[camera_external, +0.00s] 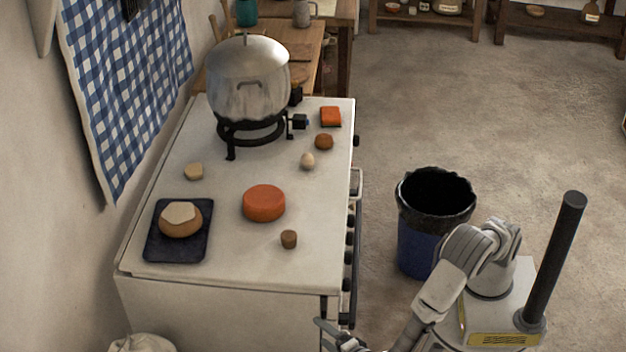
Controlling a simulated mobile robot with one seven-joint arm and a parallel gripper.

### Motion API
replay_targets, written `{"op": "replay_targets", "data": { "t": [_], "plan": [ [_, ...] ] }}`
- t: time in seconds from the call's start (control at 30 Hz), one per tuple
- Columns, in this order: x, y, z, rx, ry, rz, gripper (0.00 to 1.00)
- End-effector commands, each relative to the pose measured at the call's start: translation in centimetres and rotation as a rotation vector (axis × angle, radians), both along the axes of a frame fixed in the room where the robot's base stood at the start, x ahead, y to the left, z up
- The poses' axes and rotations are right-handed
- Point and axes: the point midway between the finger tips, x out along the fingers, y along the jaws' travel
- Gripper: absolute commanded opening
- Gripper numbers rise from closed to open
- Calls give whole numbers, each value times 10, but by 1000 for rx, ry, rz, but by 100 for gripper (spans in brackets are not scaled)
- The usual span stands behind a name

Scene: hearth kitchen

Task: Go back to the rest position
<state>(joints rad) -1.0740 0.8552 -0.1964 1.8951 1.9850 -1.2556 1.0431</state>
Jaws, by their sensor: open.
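My gripper (338,338) shows at the bottom edge of the external view, partly cut off by the frame. It is open, low in front of the stove's near right corner, and I see nothing in it. My arm bends down from my base at the lower right. The white stove top (225,240) carries an orange round block (264,203), a small brown cork-like piece (289,239) and a dark tray (160,252) with a bread-like round (181,220) on it.
A large metal pot (247,80) stands on a black burner ring (250,137) at the stove's back. An egg (307,161), a brown ball (324,142) and an orange square (330,116) lie near its right edge. A blue bin (417,245) stands beside my base. Floor beyond is clear.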

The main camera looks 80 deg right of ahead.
Motion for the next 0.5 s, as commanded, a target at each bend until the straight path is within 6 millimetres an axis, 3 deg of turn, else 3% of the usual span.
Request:
{"op": "replay_targets", "data": {
  "t": [0.1,0.2,0.33,0.5],
  "plan": [
    [40,3,26,99,66,153,78],
    [67,7,51,154,114,302,78],
    [91,10,88,189,161,507,78],
    [100,8,141,169,209,782,78]
  ]
}}
